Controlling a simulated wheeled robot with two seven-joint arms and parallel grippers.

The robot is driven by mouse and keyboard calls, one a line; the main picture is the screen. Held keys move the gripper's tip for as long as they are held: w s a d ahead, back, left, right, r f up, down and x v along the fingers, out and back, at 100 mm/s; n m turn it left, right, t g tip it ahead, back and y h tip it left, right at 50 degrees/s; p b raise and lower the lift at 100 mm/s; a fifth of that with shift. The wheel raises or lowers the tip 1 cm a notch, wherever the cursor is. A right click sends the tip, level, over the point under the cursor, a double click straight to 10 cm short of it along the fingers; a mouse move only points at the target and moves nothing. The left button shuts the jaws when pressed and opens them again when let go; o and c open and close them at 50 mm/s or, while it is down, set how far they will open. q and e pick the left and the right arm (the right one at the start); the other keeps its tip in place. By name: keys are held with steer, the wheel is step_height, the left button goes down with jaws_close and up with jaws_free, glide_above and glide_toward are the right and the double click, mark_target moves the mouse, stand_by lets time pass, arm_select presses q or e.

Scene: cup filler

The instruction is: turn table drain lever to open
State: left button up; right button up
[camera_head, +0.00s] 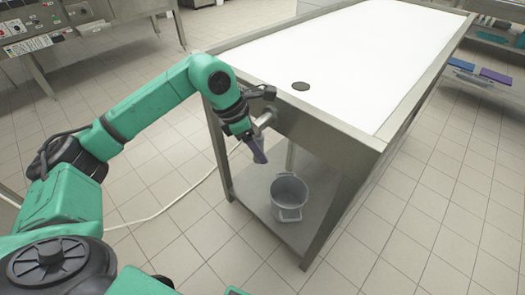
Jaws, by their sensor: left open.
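The steel table (362,136) has a white top with a dark round drain (300,86) near its front left corner. A metal drain fitting (265,119) sticks out below the table edge at that corner. My left gripper (258,152) is at this fitting, in front of and slightly below it, and points downward. It is open. The lever itself cannot be clearly told apart from the gripper and the fitting, so contact and the lever's angle cannot be judged. My right gripper is not in view.
A grey bucket (289,197) stands on the table's lower shelf (258,187), below and right of the gripper. A pale hose (176,206) runs over the tiled floor. A control panel (30,27) is at back left; a rack with trays (496,77) is at right.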

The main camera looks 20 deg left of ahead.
arm_select(q)
steer(key=p+v, duration=0.1)
steer(key=v, duration=1)
steer(key=shift+r, duration=0.15)
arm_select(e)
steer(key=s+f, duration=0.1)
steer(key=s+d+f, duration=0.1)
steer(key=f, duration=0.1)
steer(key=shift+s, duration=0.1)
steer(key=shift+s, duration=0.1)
